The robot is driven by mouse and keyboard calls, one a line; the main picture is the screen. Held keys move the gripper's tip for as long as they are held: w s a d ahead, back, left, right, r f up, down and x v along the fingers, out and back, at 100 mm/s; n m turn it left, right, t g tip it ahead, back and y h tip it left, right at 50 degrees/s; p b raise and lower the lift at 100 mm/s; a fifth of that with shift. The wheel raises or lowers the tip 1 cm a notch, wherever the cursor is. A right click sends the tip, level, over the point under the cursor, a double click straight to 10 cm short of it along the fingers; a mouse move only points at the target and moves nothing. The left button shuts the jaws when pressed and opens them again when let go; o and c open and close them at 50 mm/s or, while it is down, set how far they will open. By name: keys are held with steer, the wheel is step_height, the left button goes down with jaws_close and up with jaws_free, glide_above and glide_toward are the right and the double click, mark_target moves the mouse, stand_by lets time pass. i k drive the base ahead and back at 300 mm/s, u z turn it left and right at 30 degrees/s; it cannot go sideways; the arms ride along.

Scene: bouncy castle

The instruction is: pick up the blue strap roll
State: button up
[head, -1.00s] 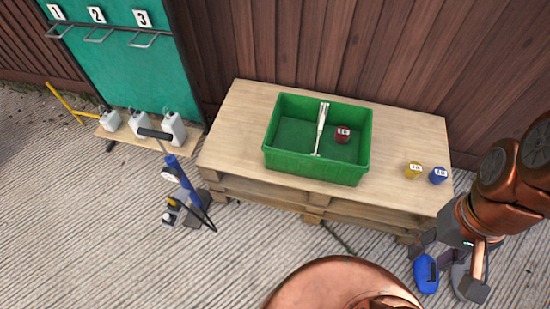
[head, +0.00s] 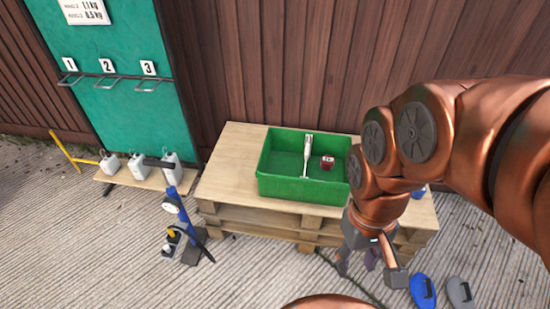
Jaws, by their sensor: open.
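The blue strap roll (head: 420,192) sits at the right end of the wooden pallet top (head: 232,160), and only a small part of it shows past my arm. The yellow roll that stood beside it is hidden behind my arm now. My gripper (head: 370,270) is open and points down, low in front of the pallet's right part. It is nearer to me than the blue roll and left of it in the picture. I see nothing between its fingers.
A green crate (head: 300,188) on the pallet holds a dark red roll (head: 327,162) and a silver tool (head: 307,155). A blue oval item (head: 422,290) and a grey one (head: 460,292) lie on the ground at right. A blue pump (head: 178,215) stands left of the pallet.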

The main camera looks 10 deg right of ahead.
mark_target(417, 195)
steer(key=u, duration=0.3)
steer(key=i, duration=1.25)
steer(key=z, duration=2.45)
steer(key=k, duration=0.45)
steer(key=z, duration=0.5)
steer(key=i, duration=0.65)
steer(key=u, duration=0.2)
